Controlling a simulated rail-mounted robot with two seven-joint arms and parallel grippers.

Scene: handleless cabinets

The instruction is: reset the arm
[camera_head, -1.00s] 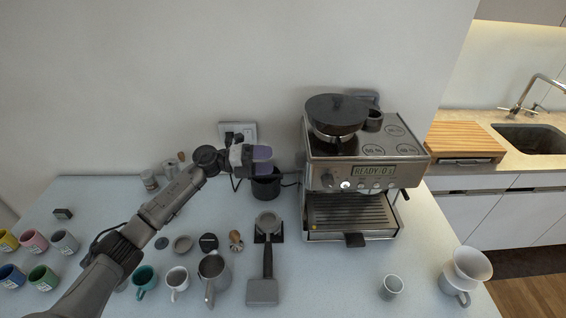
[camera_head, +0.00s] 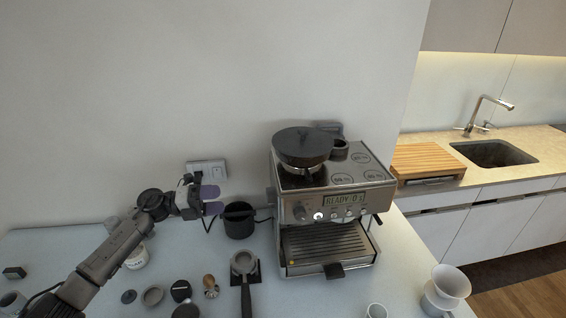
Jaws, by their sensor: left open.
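My left arm comes in from the lower left. Its gripper (camera_head: 211,200) is open, with purple pads on its fingers, in front of the wall socket and just left of the black bin (camera_head: 238,219). Nothing shows between its fingers. My right gripper is not in view.
The espresso machine (camera_head: 332,205) stands right of the gripper, with a portafilter (camera_head: 245,264) on the counter before it. Small coffee tools, including a tamper (camera_head: 210,284), lie below the arm. A white dripper (camera_head: 448,286) stands at lower right. A wooden board (camera_head: 428,162) and sink (camera_head: 494,153) lie beyond.

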